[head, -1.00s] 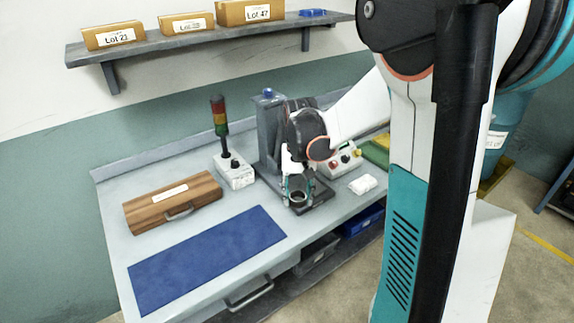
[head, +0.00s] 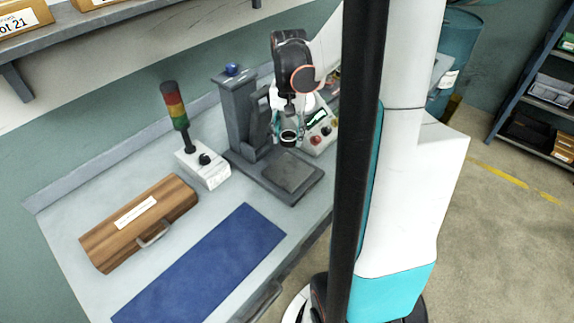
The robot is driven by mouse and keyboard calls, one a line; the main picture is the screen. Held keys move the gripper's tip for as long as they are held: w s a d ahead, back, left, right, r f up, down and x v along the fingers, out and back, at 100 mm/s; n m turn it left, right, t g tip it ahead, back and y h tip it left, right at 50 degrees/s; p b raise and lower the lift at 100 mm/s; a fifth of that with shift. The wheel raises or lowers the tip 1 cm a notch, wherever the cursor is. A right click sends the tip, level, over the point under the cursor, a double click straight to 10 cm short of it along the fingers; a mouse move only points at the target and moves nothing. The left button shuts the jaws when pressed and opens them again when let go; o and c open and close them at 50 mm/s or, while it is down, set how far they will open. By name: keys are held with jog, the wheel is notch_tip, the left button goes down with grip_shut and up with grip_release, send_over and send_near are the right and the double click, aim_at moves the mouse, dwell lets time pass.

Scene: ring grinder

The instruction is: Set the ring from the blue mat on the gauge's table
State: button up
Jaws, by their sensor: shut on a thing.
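My gripper (head: 288,124) is shut on the ring (head: 289,139), a small dark-rimmed metal ring, and points down with it. The gauge (head: 238,112) is a grey stand with an upright column and a blue top knob. Its flat grey table (head: 292,172) lies at the column's foot. The ring shows above the table's far right part in the picture, apart from its surface; its exact height is hard to tell. The blue mat (head: 205,268) on the bench is bare where it shows.
A wooden case (head: 140,222) and a signal-light box (head: 203,168) stand left of the gauge. A control box (head: 320,136) with buttons stands behind the ring. A shelf (head: 62,33) with cartons hangs at upper left. Bench (head: 70,208) space between is clear.

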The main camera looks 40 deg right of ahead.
aim_at(288, 171)
notch_tip(288, 171, down, 12)
jog(key=b, duration=0.3)
jog(key=shift+f, duration=0.1)
jog(key=o, duration=1.1)
notch_tip(288, 171, up, 12)
jog(key=p, duration=0.3)
jog(key=shift+a, duration=0.1)
